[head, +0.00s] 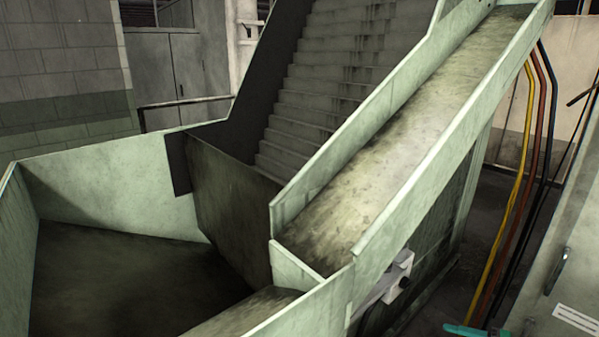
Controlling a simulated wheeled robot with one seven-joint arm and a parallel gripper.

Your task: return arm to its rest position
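My gripper and arm are not recognisable anywhere in the head view. The bolt former's pale green inclined chute (395,135) runs from the lower middle up to the upper right, and its worn floor looks empty. A stepped feeder (330,75) rises behind it, between a dark side plate and the chute wall. A wide pale green hopper (110,190) opens at the lower left, with a dark, empty-looking floor.
A small white block with dark fittings (400,270) sits beside the chute's lower outer wall. Yellow, red and black hoses (525,160) run down at the right. A grey cabinet with a handle (560,270) stands at the lower right. A teal piece (465,330) shows at the bottom edge.

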